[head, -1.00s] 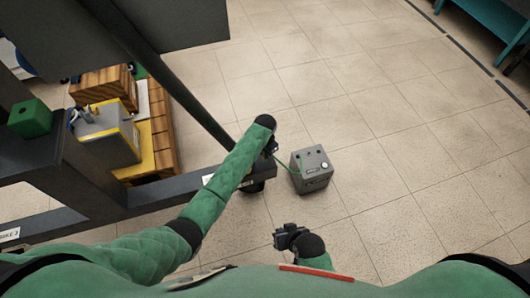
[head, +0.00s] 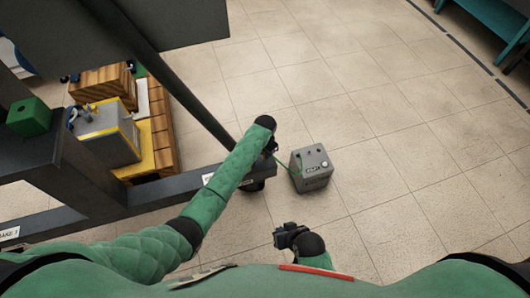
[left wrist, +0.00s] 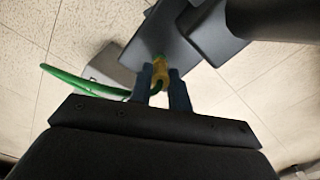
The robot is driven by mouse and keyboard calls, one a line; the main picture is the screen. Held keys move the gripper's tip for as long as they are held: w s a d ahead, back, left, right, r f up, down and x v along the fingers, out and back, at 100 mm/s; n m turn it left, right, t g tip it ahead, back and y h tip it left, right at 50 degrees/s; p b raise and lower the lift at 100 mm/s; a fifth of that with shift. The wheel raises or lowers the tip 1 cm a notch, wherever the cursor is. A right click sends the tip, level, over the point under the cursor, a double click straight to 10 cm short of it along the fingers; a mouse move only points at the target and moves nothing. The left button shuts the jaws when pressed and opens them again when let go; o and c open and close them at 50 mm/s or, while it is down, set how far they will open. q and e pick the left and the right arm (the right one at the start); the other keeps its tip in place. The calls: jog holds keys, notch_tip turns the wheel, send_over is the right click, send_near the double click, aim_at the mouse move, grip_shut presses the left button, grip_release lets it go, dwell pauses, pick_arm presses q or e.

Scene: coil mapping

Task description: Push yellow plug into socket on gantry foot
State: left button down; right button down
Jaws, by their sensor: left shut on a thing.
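The yellow plug (left wrist: 160,73) is between the two fingers of my left gripper (left wrist: 161,88) in the left wrist view. A green cable curves away from it to the left. The plug's far end meets or lies just over the dark gantry foot (left wrist: 175,38); I cannot tell whether it is inside the socket, which is hidden. In the head view my left gripper (head: 270,146) is over the end of the gantry foot (head: 262,172), and the plug is hidden by the arm. My right gripper (head: 280,236) is low in the picture, away from the foot; its fingers are too small to read.
A grey box (head: 311,168) stands on the floor just right of the foot, with the green cable (left wrist: 75,78) running to it. A slanted dark gantry post (head: 165,75) rises beside my left arm. A wooden pallet (head: 163,130) is at left.

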pick_arm(q)
jog(key=shift+f, duration=0.45)
pick_arm(e)
jog(key=shift+f, duration=0.1)
dwell(0.4)
pick_arm(q)
jog(key=c, duration=1.2)
grip_release()
jog(key=shift+c, duration=0.2)
jog(key=shift+r, duration=0.35)
notch_tip(320, 180, up, 7)
jog(key=shift+r, duration=0.1)
pick_arm(e)
jog(key=shift+f, duration=0.6)
